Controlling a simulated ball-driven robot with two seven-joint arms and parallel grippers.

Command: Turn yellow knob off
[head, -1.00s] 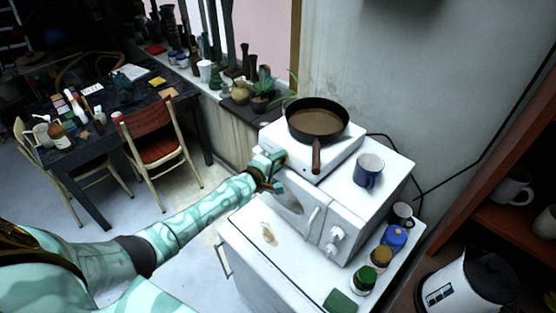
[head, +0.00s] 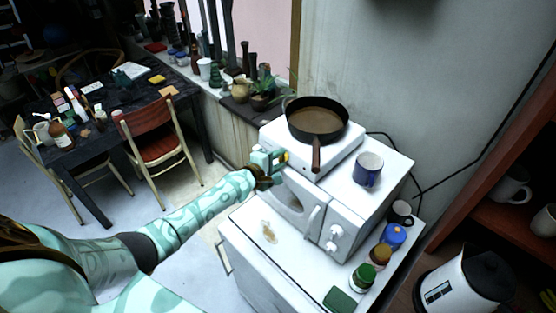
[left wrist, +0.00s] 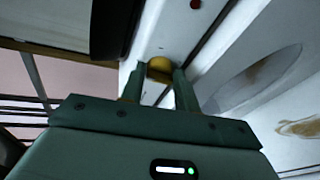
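The yellow knob (left wrist: 160,66) is a small round knob on the front of the white hot plate (head: 338,158). It shows between my fingertips in the left wrist view, and as a small yellow spot in the head view (head: 286,157). My left gripper (left wrist: 160,72) is at the knob with one finger on each side. The fingers are close together and the knob fills the gap between their tips; contact looks likely. In the head view my left gripper (head: 280,158) reaches the left front of the hot plate. My right gripper is not in view.
A black frying pan (head: 317,120) sits on the hot plate, its handle pointing forward. The hot plate and a blue mug (head: 368,169) stand on a white microwave oven (head: 310,208). Several jars stand right of the oven.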

